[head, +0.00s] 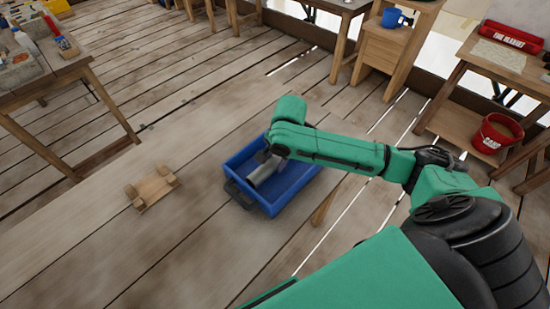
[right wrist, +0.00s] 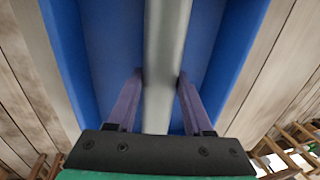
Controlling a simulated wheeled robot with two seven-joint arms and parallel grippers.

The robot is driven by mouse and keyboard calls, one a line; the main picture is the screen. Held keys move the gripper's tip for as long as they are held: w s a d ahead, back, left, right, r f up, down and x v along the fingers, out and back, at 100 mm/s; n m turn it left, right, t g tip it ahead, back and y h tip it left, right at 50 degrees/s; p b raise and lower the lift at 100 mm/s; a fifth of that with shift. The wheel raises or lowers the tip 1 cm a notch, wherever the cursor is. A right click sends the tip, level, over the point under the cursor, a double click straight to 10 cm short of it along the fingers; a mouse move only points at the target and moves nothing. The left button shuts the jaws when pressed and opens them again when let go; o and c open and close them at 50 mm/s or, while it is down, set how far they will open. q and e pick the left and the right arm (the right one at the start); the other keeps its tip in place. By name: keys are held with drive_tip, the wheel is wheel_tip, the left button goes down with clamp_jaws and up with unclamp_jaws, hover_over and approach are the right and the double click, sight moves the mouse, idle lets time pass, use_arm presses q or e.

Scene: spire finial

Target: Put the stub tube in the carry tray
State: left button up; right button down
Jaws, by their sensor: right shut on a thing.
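The stub tube (head: 264,171) is a plain grey cylinder. It is inside the outline of the blue carry tray (head: 293,190) in the head view, toward the tray's left side. My right gripper (head: 266,158) is over the tray and shut on the tube. In the right wrist view the tube (right wrist: 166,55) runs between the two fingers, with the blue tray (right wrist: 112,40) behind it on both sides. I cannot tell whether the tube touches the tray floor. My arm hides part of the tray's far side. My left gripper is not in view.
A small wooden cradle (head: 152,188) stands to the left, empty. Side tables, a blue mug (head: 392,18) and a red bucket (head: 497,133) are farther away.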

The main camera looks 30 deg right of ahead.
drive_tip(key=shift+f, duration=0.25)
drive_tip(key=shift+c, duration=1.5)
unclamp_jaws()
drive_tip(key=shift+r, duration=0.1)
drive_tip(key=a+v, duration=0.1)
drive_tip(key=v, duration=1.2)
drive_tip(key=shift+d, duration=0.45)
drive_tip(key=shift+w, duration=0.1)
